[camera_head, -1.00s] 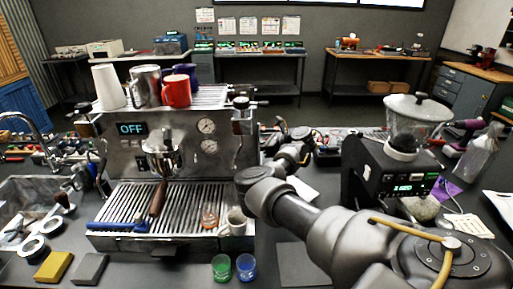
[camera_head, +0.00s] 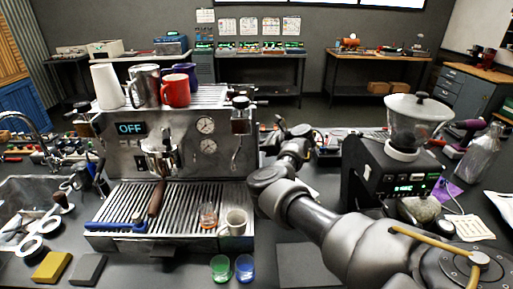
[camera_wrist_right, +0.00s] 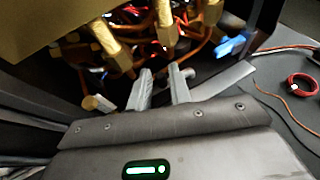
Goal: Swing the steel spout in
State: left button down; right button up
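A thin steel spout (camera_head: 236,154) hangs below the knob at the right front of the espresso machine (camera_head: 180,150); I take it for the task's spout, though a curved steel tap (camera_head: 30,122) also stands at the sink on the left. My right arm reaches past the machine's right side, and its gripper is hard to make out in the head view. In the right wrist view my right gripper (camera_wrist_right: 163,78) has its two grey fingers apart with nothing seen between them. They point at brass fittings (camera_wrist_right: 105,42) and copper pipes inside an open housing. My left gripper is out of view.
Mugs, including a red mug (camera_head: 176,90), stand on top of the machine. A grinder (camera_head: 385,175) stands to the right. A blue clip (camera_wrist_right: 232,45) and red ring (camera_wrist_right: 302,84) lie near the right gripper.

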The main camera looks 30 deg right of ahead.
jog(key=shift+s+d, duration=0.1)
jog(key=v, duration=1)
jog(key=shift+s, duration=0.3)
jog(key=shift+d, duration=0.1)
jog(key=shift+d+r+p, duration=0.1)
jog(key=shift+p, duration=0.2)
